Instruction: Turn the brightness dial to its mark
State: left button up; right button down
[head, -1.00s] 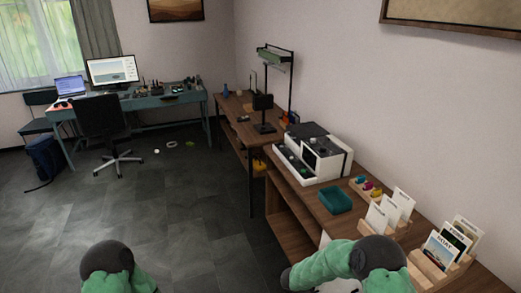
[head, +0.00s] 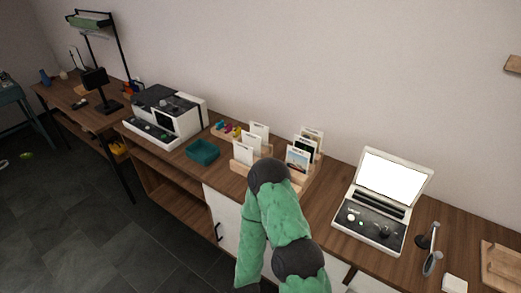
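A white device with a raised, brightly lit screen (head: 394,175) stands on the wooden counter at the right. Its dark front panel (head: 366,221) carries a pale round knob (head: 351,217) and a dark knob (head: 384,232). Which one is the brightness dial, and where its mark is, are too small to tell. One of my green arms with dark joints rises in the lower middle, left of the device and apart from it in the picture. Neither gripper shows.
On the counter to the left are a white and black machine (head: 166,115), a teal tray (head: 202,152) and wooden card holders (head: 311,158). Right of the lit device are a dark stand with round discs (head: 432,262), a white block (head: 454,284) and a wooden board (head: 501,267).

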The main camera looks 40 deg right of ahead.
aim_at(385, 232)
jog(key=z, duration=2.4)
